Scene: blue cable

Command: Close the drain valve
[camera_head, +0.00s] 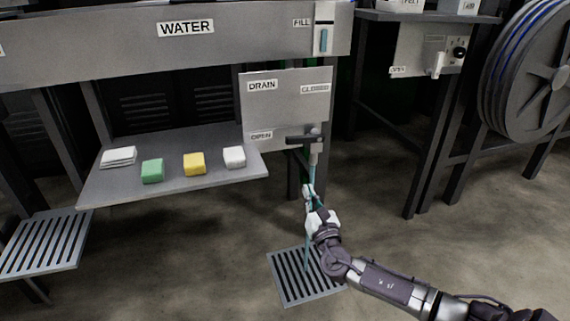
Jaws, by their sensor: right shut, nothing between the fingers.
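The drain valve's dark lever handle (300,138) lies roughly level on the grey DRAIN panel (284,104), its free end towards the OPEN label (262,135) on the left. The CLOSED label (315,89) is higher up at the right. A spout (314,157) hangs below the lever, and a thin blue-green stream (312,175) falls from it towards the floor grate. My right gripper (308,190) is shut and empty, below the spout and apart from the lever. It overlaps part of the stream in the picture. My left gripper is not in view.
A shelf (110,188) at the left bears a white cloth stack and green, yellow and white blocks. A floor grate (290,283) lies under the spout. The WATER trough (120,52) runs above. A cable reel (535,80) and a table stand at the right.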

